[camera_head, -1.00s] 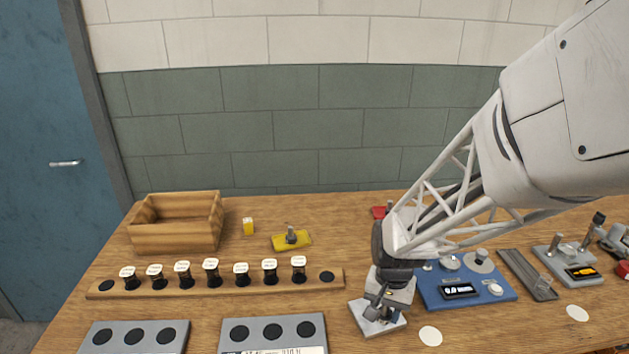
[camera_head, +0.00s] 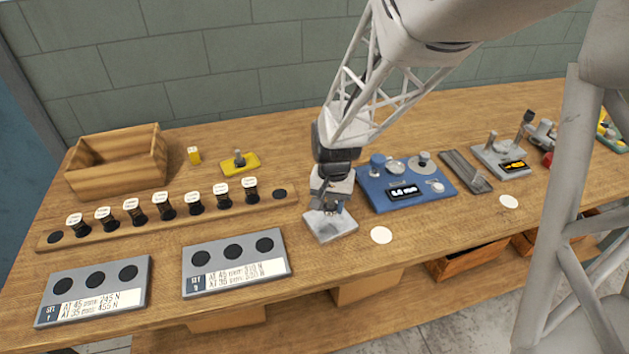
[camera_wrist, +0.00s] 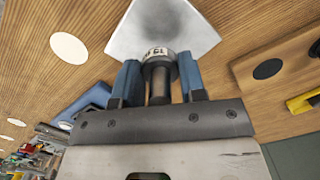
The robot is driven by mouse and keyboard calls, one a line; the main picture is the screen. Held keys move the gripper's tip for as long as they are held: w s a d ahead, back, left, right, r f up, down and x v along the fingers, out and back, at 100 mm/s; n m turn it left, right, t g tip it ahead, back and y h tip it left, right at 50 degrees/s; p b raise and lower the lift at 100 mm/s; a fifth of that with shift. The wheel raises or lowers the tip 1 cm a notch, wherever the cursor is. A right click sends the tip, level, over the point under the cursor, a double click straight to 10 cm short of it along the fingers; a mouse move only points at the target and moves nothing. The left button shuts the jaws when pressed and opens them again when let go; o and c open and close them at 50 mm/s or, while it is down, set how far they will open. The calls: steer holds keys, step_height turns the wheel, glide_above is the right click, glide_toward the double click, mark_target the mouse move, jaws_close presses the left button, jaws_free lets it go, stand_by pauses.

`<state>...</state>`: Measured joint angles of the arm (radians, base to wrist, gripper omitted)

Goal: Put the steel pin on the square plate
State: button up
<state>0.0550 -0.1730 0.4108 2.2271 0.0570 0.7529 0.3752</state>
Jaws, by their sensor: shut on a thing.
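The square plate (camera_head: 334,229) is a light grey metal square near the front of the bench, left of the blue gauge. It also shows at the top of the wrist view (camera_wrist: 188,28). My gripper (camera_head: 326,204) is low over the plate. In the wrist view my gripper (camera_wrist: 158,80) has its blue fingers shut on the steel pin (camera_wrist: 158,84), which has a dark shaft and a wider grey head with a partly legible label. The head overlaps the plate in that view; I cannot tell whether the pin touches it. My gripper mostly hides the pin in the head view.
The blue gauge (camera_head: 405,188) stands just right of the plate, with a white disc (camera_head: 381,235) in front. A wooden rack (camera_head: 180,215) of labelled black pieces is at left. Two grey trays (camera_head: 236,265) lie front left. A wooden box (camera_head: 118,160) stands behind.

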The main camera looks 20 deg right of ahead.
mark_target(331, 212)
steer(key=shift+f, duration=1.45)
steer(key=shift+f, duration=0.15)
steer(key=o, duration=1)
steer(key=r, duration=0.8)
steer(key=w+r, duration=0.1)
steer(key=r, duration=0.3)
steer(key=shift+d+r, duration=0.1)
steer(key=shift+d, duration=0.15)
steer(key=shift+s, duration=0.1)
steer(key=s+r+n+t, duration=0.1)
steer(key=s+r, duration=0.2)
steer(key=s, duration=0.3)
steer(key=s+a+r+n+t, duration=0.1)
steer(key=s+r+n, duration=0.1)
steer(key=s+r, duration=0.2)
steer(key=s+a+r+n+t, duration=0.1)
steer(key=s+r+n, duration=0.1)
steer(key=s, duration=0.7)
steer(key=shift+s+r+h, duration=0.15)
steer(key=shift+s+r, duration=0.05)
steer(key=shift+r, duration=0.25)
steer(key=shift+s+r+h, duration=0.15)
steer(key=shift+r, duration=0.3)
